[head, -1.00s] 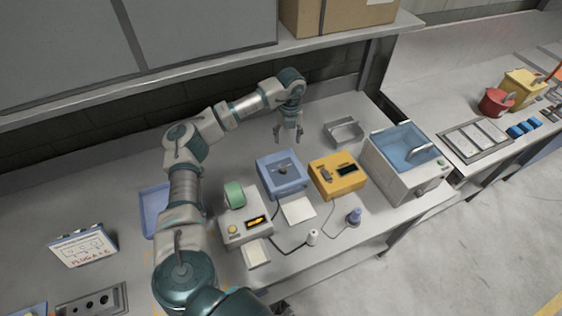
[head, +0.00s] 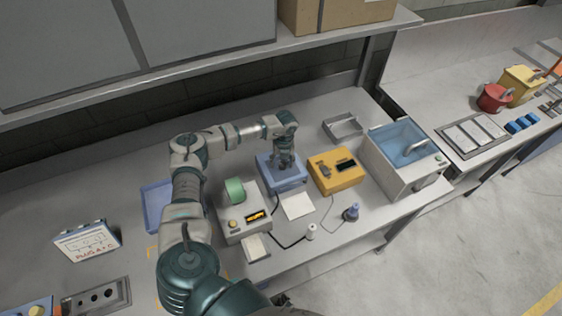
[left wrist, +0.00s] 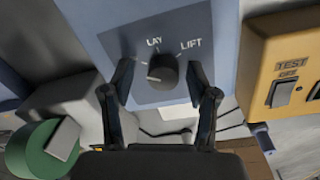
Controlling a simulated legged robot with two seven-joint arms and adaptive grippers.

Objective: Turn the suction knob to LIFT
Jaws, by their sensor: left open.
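The suction knob (left wrist: 163,72) is dark and round on a grey panel of the blue box (left wrist: 222,30). The labels LAY and LIFT show above it, LIFT to the upper right. A small white mark on the knob lies on its left side, away from LIFT. My left gripper (left wrist: 160,78) is open, with one finger on each side of the knob and gaps visible between. In the head view the left gripper (head: 284,160) is over the blue box (head: 290,186) and hides the knob. My right gripper is not in view.
A yellow box (head: 345,182) with a TEST switch stands right of the blue box. A grey device with a green roll (head: 235,190) stands left. A white card (head: 297,206) and cables lie in front. A sink unit (head: 395,180) is farther right.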

